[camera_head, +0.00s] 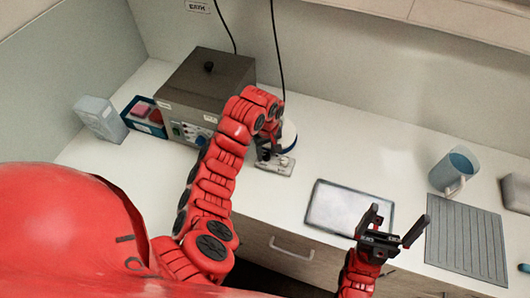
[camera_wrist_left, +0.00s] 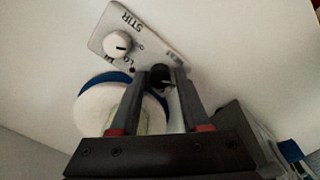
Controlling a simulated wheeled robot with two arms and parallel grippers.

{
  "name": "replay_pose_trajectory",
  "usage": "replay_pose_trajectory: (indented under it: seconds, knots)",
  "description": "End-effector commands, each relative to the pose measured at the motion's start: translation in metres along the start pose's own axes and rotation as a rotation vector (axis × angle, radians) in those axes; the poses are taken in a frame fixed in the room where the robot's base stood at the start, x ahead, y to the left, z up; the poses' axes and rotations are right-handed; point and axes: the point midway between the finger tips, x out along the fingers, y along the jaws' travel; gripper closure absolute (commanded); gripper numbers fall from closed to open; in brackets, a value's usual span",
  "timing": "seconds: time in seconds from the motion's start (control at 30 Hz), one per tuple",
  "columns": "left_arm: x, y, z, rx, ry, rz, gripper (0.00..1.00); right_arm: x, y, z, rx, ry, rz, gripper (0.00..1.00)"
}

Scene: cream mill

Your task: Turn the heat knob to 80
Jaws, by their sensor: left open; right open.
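The stirrer's grey control panel (camera_head: 277,166) stands on the counter in the head view, partly behind my left gripper (camera_head: 266,153). In the left wrist view the panel (camera_wrist_left: 142,40) carries a white knob (camera_wrist_left: 118,44) near the word STIR and a dark knob (camera_wrist_left: 160,72) at its other end. My right gripper (camera_head: 394,230) is open and empty, above the counter's front edge.
The stirrer's round white and blue top (camera_wrist_left: 112,98) lies close beside my left fingers. A grey box-shaped device (camera_head: 208,80) stands behind my left arm. A silver tray (camera_head: 348,208), a ribbed grey mat (camera_head: 466,240) and a blue-grey mug (camera_head: 454,170) are to the right.

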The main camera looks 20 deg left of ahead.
Motion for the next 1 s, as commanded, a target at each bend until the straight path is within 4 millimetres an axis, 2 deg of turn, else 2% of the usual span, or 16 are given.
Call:
replay_pose_trajectory:
  seconds: [0.17,0.27,0.43,0.77,1.0]
  knots:
    - [-0.0008,0.0002,-0.0001,0.0,0.0,0.0,0.54,0.0006,0.0,-0.0001,0.0,0.0,0.0,0.0]
    - [-0.0009,0.0002,-0.0002,0.0,0.0,0.0,0.68,0.0006,0.0,-0.0001,0.0,0.0,0.0,0.0]
    - [-0.0009,0.0003,-0.0003,0.0,0.001,0.001,0.99,0.0006,0.0,-0.0001,0.0,0.0,0.0,0.0]
    - [-0.0011,0.0001,-0.0007,0.012,0.001,0.001,1.0,0.0013,0.0001,-0.0002,0.0,0.0,0.0,0.0]
    - [-0.0018,-0.0004,-0.001,0.104,0.001,0.001,1.0,0.0058,0.0003,-0.001,0.0,0.0,0.0,0.0]
